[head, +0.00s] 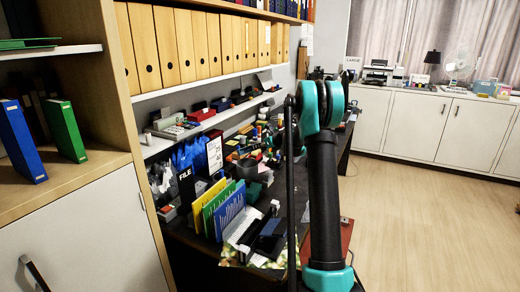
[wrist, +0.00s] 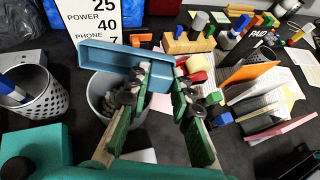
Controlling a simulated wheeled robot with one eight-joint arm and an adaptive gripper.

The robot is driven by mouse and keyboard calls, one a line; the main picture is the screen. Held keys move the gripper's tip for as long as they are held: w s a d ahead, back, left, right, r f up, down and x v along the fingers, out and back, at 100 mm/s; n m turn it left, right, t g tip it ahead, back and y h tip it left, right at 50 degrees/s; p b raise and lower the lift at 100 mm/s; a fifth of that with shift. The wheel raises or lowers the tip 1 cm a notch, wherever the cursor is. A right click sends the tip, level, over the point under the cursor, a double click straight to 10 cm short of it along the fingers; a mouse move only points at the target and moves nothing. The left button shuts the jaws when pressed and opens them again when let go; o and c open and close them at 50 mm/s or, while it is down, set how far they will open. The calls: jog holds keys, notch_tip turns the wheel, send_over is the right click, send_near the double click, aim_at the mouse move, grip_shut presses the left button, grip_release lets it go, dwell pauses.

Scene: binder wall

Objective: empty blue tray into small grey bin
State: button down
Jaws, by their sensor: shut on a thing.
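The blue tray (wrist: 105,57) is in the wrist view, tilted, with its right end between the fingertips of my gripper (wrist: 163,78). My gripper is shut on that end. The inner face of the tray that I can see looks bare. Small grey pieces (wrist: 123,82) show inside the bin. In the head view my arm blocks the gripper, and I cannot make out the tray or the bin there.
A perforated grey basket (wrist: 38,97) stands left of the bin, by a teal box (wrist: 38,150). A white number card (wrist: 88,18) stands behind the tray. Wooden blocks (wrist: 188,42), a red item (wrist: 197,68) and paper stacks (wrist: 255,85) crowd the right. Dark desk shows between.

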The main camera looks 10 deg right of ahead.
jog(key=g, duration=0.1)
jog(key=r+g+h, duration=0.1)
jog(key=w+g+h, duration=0.1)
jog(key=g, duration=0.1)
jog(key=shift+a+r, duration=0.2)
jog(key=shift+a, duration=0.15)
jog(key=g+h, duration=0.1)
jog(key=g, duration=0.1)
jog(key=w+g+h, duration=0.1)
jog(key=g, duration=0.1)
jog(key=w+a+g+h, duration=0.1)
jog(key=h, duration=0.1)
jog(key=shift+r+g, duration=0.3)
jog(key=shift+g, duration=0.1)
jog(key=shift+g, duration=0.3)
